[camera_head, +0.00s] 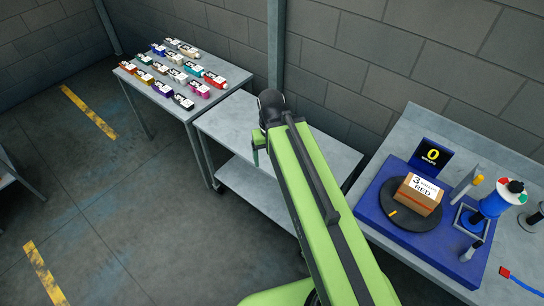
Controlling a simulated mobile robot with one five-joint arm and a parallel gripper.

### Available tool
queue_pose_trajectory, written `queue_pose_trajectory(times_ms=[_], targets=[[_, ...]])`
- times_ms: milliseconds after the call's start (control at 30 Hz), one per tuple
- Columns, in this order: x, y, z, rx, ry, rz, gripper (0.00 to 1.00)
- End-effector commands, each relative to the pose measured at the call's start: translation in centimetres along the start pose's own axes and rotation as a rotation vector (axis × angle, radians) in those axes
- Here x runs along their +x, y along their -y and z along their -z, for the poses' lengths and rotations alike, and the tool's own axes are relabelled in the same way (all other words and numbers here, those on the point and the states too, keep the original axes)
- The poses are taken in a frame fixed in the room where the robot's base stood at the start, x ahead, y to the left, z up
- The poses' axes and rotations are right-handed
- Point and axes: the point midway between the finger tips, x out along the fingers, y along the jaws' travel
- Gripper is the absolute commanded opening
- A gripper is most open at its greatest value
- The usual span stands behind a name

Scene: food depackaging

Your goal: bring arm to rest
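My green arm (317,205) reaches up from the bottom of the view, with its bent joint in front of the bare metal table. Only a small green part of it shows hanging to the left of that joint. My gripper's fingers cannot be made out, so I cannot tell whether it is open or shut, or whether it holds anything.
A bare metal table (225,119) stands behind my arm. A table at the back left (150,84) bears several coloured packages. At the right, a brown box (418,195) labelled "3 RED" sits on a black disc on a blue station (430,247), beside a display reading 0.

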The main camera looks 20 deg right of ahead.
Motion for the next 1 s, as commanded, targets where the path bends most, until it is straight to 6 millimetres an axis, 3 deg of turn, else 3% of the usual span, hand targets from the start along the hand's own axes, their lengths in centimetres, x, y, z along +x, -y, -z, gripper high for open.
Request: queue_pose_trajectory(times_ms=[233,367,467,800,900,1000], targets=[[0.0,0.0,0.0,-0.003,0.0,0.0,0.82],[1.8,-0.1,0.1,-0.001,0.0,0.0,0.82],[4.8,-0.1,0.1,0.0,0.0,0.0,0.82],[20.6,-0.1,0.1,0.001,0.0,0.0,0.82],[22.6,-0.1,0.1,0.002,0.0,0.0,0.82],[22.8,-0.1,0.1,0.002,0.0,0.0,0.82]])
